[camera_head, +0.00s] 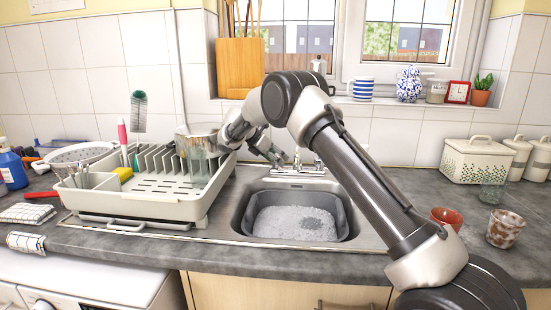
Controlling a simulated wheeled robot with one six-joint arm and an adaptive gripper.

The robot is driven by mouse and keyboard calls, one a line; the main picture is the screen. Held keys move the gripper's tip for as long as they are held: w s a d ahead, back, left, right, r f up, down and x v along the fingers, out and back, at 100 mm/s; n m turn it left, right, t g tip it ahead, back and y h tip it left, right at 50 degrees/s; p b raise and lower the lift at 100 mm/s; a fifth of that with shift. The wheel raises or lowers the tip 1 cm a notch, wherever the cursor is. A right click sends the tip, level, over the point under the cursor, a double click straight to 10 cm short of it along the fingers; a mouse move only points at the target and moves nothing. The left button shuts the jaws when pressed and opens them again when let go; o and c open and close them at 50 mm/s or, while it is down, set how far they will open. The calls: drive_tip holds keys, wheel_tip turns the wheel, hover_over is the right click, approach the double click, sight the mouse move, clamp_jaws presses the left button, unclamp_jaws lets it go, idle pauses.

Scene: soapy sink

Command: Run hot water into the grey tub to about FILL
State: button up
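The grey tub (347,222) sits in the steel sink basin. White foam (290,222) covers most of what is inside it, with a darker, thinner patch at the right. The fill mark cannot be made out. The chrome tap (309,166) stands behind the basin, partly near my arm. No water stream can be made out. My gripper (276,156) is just left of the tap, above the back of the sink. Its fingers are small and dark, so I cannot tell whether they are open or touching the tap.
A cream dish rack (150,208) stands left of the sink, with a clear vessel (201,160) at its right end. The windowsill holds a blue-striped mug (363,88) and other items.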

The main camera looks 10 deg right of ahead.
drive_tip(key=v, duration=1.2)
drive_tip(key=s+d+r+m+y, duration=0.1)
drive_tip(key=s+d+r+m, duration=0.3)
drive_tip(key=s+d, duration=0.3)
drive_tip(key=s+d+r+m+g+y, duration=0.15)
drive_tip(key=s+d+r+m, duration=0.3)
drive_tip(key=s, duration=0.45)
drive_tip(key=s+d+r+m+y, duration=0.25)
drive_tip(key=s+d+r, duration=0.25)
drive_tip(key=s+d, duration=0.25)
drive_tip(key=s+d+f+m+y, duration=0.1)
drive_tip(key=s+m, duration=0.3)
drive_tip(key=s, duration=0.5)
drive_tip(key=s+d+f+m+t+y, duration=0.1)
drive_tip(key=s+f+m, duration=0.3)
drive_tip(key=s, duration=0.6)
drive_tip(key=s+d+f+m+t+y, duration=0.1)
drive_tip(key=s+f+m, duration=0.2)
drive_tip(key=s, duration=0.7)
drive_tip(key=shift+d+f+m, duration=0.15)
drive_tip(key=shift+d+m, duration=0.1)
drive_tip(key=shift+m, duration=0.35)
